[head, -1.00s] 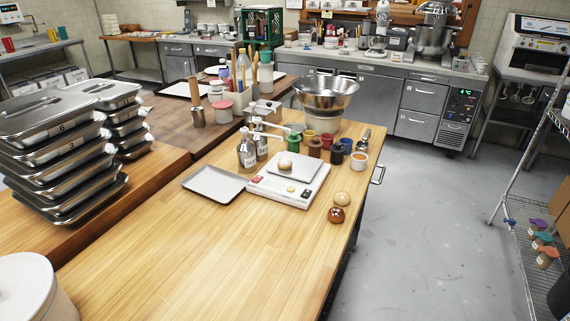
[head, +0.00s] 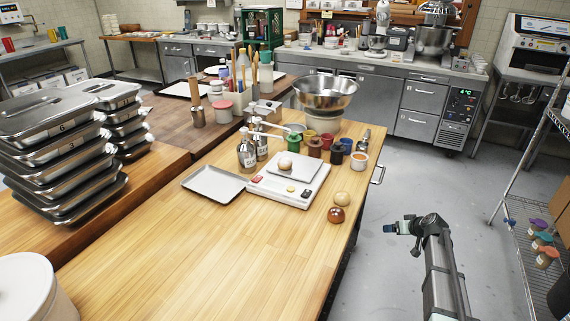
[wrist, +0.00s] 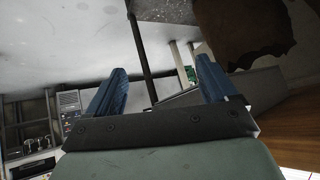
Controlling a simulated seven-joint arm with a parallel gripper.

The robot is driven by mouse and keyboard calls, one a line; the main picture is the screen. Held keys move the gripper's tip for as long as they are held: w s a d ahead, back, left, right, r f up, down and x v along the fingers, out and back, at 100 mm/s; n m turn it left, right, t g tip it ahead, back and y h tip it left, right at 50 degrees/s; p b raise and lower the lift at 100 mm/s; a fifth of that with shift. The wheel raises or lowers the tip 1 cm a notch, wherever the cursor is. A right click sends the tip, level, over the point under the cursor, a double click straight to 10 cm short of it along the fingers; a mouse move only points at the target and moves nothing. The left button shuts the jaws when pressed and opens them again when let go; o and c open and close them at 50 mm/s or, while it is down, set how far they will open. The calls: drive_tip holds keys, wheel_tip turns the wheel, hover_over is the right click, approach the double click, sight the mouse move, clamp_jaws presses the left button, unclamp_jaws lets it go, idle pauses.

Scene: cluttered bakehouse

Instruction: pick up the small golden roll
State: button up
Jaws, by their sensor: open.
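A golden-tan round roll (head: 342,198) sits at the right edge of the wooden table, just behind a darker, glossy brown roll (head: 336,214). A small pale tan roll-like piece (head: 285,164) rests on the plate of the white scale (head: 275,188). I cannot tell for sure which is the small golden roll. My gripper (head: 388,228) is right of the table, over the grey floor, apart from all of these. The wrist view shows its two blue fingers (wrist: 160,82) spread, with nothing between them. No roll can be made out in the wrist view.
A grey tray (head: 214,184) lies left of the scale. Metal pump bottles (head: 246,153), coloured jars (head: 314,147) and a steel bowl (head: 326,92) crowd behind it. Stacked steel pans (head: 60,150) stand at left.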

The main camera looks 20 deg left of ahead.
drive_tip(key=w+a+r+n+t+y, duration=0.1)
drive_tip(key=w+a+r, duration=0.1)
drive_tip(key=w+r, duration=0.5)
drive_tip(key=w+a+r+n+t+y, duration=0.1)
drive_tip(key=w+a+r+t, duration=0.15)
drive_tip(key=r, duration=0.75)
wheel_tip(320, 180, up, 17)
drive_tip(key=n+g+h, duration=0.1)
drive_tip(key=n+g, duration=0.9)
hover_over(288, 158)
drive_tip(key=d, duration=0.7)
drive_tip(key=x, duration=1.3)
drive_tip(key=shift+r, duration=0.1)
drive_tip(key=shift+c, duration=0.5)
drive_tip(key=c, duration=0.8)
